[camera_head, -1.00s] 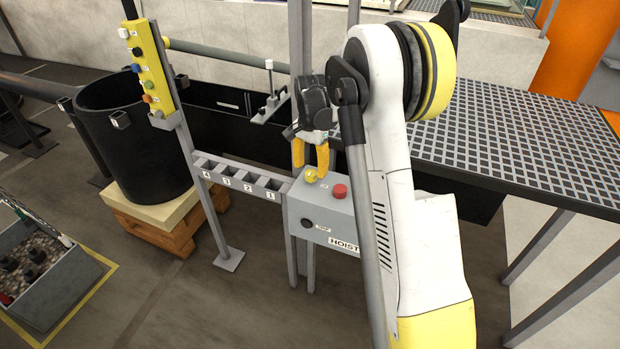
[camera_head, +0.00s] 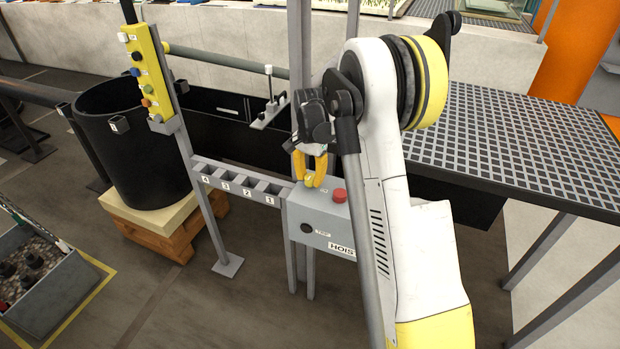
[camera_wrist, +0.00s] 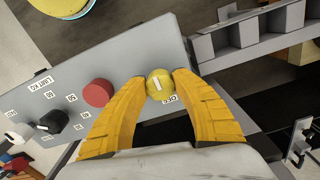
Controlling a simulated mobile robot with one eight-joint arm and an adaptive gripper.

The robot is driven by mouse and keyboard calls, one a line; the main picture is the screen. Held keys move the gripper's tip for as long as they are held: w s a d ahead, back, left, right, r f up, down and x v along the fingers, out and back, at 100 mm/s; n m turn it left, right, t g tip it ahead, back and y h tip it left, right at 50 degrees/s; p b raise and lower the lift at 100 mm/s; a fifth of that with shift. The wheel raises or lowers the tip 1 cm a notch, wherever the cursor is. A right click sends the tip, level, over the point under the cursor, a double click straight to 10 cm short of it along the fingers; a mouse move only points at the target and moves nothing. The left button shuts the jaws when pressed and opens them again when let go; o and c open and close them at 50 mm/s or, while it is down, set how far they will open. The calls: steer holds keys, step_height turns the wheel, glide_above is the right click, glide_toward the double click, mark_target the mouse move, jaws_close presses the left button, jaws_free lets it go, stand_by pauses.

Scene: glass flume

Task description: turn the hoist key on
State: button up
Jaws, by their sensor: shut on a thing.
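The grey hoist control box (camera_head: 318,213) stands on posts at the centre of the head view, with a HOIST label on its front. My gripper (camera_head: 310,182) is over its top face, fingers pointing down. In the wrist view my gripper (camera_wrist: 160,82) has its yellow fingertips on both sides of a round yellow knob (camera_wrist: 159,86), shut on it. The knob has a pale bar across its top and a small label beside it. A black knob (camera_wrist: 55,121) with small labels around it sits farther left on the panel. I cannot tell which control is the key.
A red button (camera_head: 338,195) is close beside my gripper, and it also shows in the wrist view (camera_wrist: 97,93). A numbered slotted rack (camera_head: 236,184) adjoins the box. A yellow button pendant (camera_head: 150,75) and a black tub (camera_head: 130,160) stand left; a grated platform (camera_head: 530,150) lies right.

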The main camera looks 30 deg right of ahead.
steer(key=n+p, duration=0.1)
steer(key=n, duration=0.3)
steer(key=shift+n, duration=0.3)
steer(key=n, duration=0.4)
steer(key=shift+s+n+p, duration=0.1)
steer(key=shift+n+p, duration=0.2)
steer(key=n, duration=0.4)
steer(key=shift+d, duration=0.1)
steer(key=shift+n+p, duration=0.4)
steer(key=shift+n, duration=1.8)
steer(key=o, duration=1.2)
